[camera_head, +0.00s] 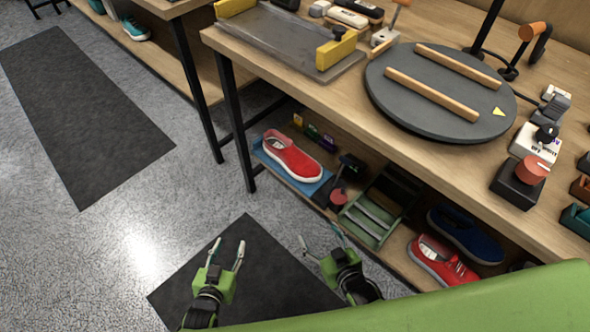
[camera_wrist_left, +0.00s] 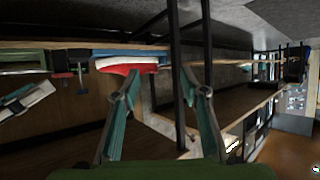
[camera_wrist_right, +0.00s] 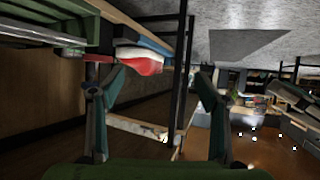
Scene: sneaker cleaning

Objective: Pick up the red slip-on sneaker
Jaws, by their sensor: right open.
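The red slip-on sneaker (camera_head: 292,157) has a white sole and rests on a blue mat (camera_head: 264,165) on the lower shelf under the workbench. It also shows in the left wrist view (camera_wrist_left: 115,68) and in the right wrist view (camera_wrist_right: 145,66). My left gripper (camera_head: 227,251) is open and empty, over the floor in front of the shelf and short of the sneaker. My right gripper (camera_head: 320,237) is open and empty, to the right of the left one, also apart from the sneaker.
A second red shoe (camera_head: 437,268) and a dark blue shoe (camera_head: 466,232) lie further right on the shelf, past a green crate (camera_head: 366,234). A black table leg (camera_head: 238,125) stands left of the sneaker. The workbench top (camera_head: 330,100) overhangs the shelf.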

